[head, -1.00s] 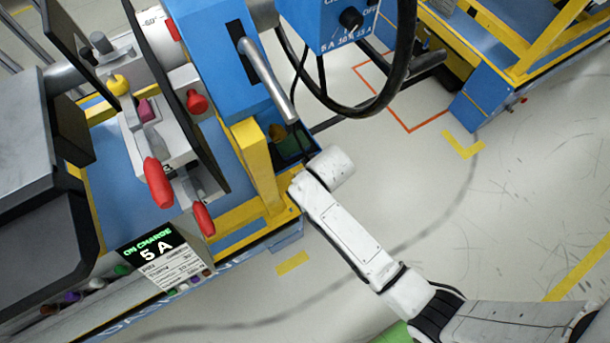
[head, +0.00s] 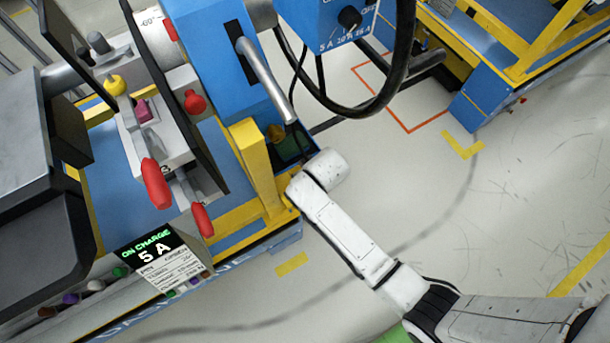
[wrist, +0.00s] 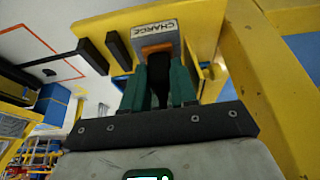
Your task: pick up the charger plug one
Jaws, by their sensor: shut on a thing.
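In the wrist view my gripper (wrist: 160,80) has two dark green fingers, closed around the charger plug. The plug shows as an orange part (wrist: 158,48) at the fingertips, below a grey block (wrist: 155,34) marked CHARGE; where plug and block meet is not clear. The block is close against the yellow frame (wrist: 198,45). In the head view my arm's white end reaches the yellow post of the machine; the fingers and plug are mostly hidden there.
Red-handled levers (head: 155,183) stand on the left. The grey floor (head: 450,210) at right is open.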

